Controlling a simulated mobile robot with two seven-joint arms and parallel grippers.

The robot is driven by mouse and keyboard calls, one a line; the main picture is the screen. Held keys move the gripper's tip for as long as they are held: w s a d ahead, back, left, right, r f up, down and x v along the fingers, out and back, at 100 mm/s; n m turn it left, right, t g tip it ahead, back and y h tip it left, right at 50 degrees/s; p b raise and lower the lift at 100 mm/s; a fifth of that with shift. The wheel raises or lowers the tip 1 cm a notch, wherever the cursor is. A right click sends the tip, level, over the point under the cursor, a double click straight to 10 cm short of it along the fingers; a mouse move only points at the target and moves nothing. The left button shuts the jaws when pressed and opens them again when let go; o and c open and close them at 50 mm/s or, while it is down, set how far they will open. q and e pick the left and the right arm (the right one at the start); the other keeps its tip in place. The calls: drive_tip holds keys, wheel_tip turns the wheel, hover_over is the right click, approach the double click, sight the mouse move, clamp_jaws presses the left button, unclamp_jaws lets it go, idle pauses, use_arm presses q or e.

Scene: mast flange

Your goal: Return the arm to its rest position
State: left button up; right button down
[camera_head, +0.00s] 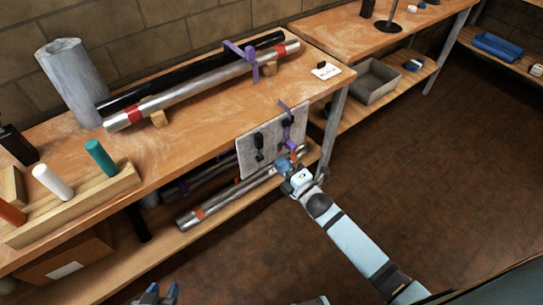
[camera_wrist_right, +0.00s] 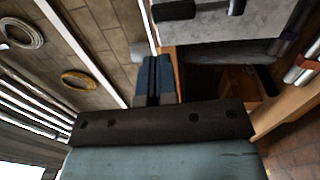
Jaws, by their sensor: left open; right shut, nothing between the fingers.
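My right arm (camera_head: 350,235) reaches from the lower right toward the workbench. Its gripper (camera_head: 284,165) is just in front of the lower right part of a grey board (camera_head: 268,138) on the bench's front edge; whether they touch I cannot tell. In the right wrist view the blue fingers (camera_wrist_right: 154,80) are together with nothing between them, and the board's lower edge (camera_wrist_right: 225,48) is ahead. My left gripper (camera_head: 156,293) shows at the bottom edge of the head view, fingertips apart and empty, its arm mostly out of view.
The workbench (camera_head: 210,120) holds a silver tube (camera_head: 200,88) with red bands, a black tube, a grey cylinder (camera_head: 72,75) and a wooden rack with coloured handles. Another tube (camera_head: 225,200) lies on the shelf below. A grey bin (camera_head: 372,82) stands right. The floor (camera_head: 430,150) is clear.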

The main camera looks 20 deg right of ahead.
use_arm(q)
drive_tip(key=shift+w+d+r, duration=0.1)
drive_tip(key=shift+w, duration=0.35)
use_arm(e)
drive_tip(key=v, duration=0.5)
drive_tip(key=shift+w+d+r, duration=0.1)
drive_tip(key=shift+r, duration=0.05)
drive_tip(key=s+a+f+m+g+h, duration=0.1)
drive_tip(key=s+f+m+g+h, duration=0.15)
drive_tip(key=s+m, duration=0.65)
drive_tip(key=s+a+f+m+g+h, duration=0.1)
drive_tip(key=s+f+m+g, duration=0.25)
drive_tip(key=s+m, duration=0.5)
use_arm(q)
wheel_tip(320, 180, up, 11)
drive_tip(key=p, duration=1.2)
drive_tip(key=shift+s+a, duration=0.25)
drive_tip(key=shift+a, duration=0.2)
use_arm(e)
wheel_tip(320, 180, up, 12)
drive_tip(key=s+m, duration=0.1)
drive_tip(key=shift+d+g, duration=0.4)
drive_tip(key=shift+d, duration=0.05)
